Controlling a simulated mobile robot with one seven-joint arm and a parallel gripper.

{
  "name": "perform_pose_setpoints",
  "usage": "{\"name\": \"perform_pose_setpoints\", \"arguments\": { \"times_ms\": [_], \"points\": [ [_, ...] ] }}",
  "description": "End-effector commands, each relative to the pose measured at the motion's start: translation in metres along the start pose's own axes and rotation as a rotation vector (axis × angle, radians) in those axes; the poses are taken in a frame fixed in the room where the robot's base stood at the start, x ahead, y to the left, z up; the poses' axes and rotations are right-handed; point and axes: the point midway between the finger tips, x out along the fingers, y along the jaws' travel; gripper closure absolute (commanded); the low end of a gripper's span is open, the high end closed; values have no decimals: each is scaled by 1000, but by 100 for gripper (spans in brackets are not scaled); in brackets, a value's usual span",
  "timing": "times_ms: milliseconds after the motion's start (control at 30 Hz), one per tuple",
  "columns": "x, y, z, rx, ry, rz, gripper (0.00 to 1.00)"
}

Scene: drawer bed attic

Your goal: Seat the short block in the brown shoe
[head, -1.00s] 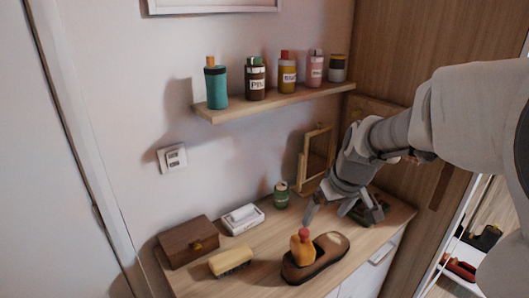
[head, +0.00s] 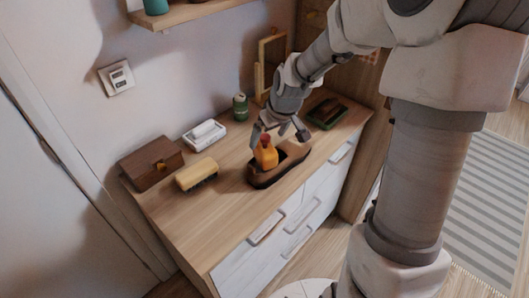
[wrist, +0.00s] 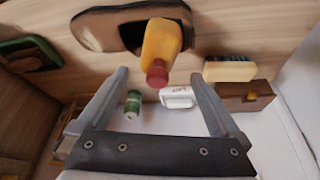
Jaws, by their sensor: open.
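The brown shoe (head: 262,180) lies on the dresser top near its front edge; it also shows at the top of the wrist view (wrist: 105,28). An orange block with a red knob (head: 266,155), which I take for the short block, stands up out of the shoe's opening. In the wrist view the block (wrist: 161,45) shows with its red knob toward me; its lower end is hidden in the shoe. My gripper (head: 278,136) is open and empty just above the block. In the wrist view the knob appears between the fingertips (wrist: 158,76), with gaps on both sides.
A yellow brush (head: 196,173), wooden box (head: 150,163), white box (head: 204,135) and green can (head: 240,107) stand left of and behind the shoe. A dark tray (head: 327,113) lies to the right, and a framed mirror (head: 271,65) behind. The dresser's front left top is clear.

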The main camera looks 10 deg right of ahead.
Motion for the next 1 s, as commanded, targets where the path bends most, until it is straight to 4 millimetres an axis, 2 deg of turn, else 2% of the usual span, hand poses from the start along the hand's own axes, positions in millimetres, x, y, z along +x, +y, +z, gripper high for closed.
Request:
{"name": "perform_pose_setpoints", "arguments": {
  "times_ms": [400, 733, 1000],
  "points": [
    [47, 3, -2, -1, -2, -2, 0],
    [52, 4, -2, 0, 0, 0, 0],
    [52, 4, -2, 0, 0, 0, 49]
  ]
}}
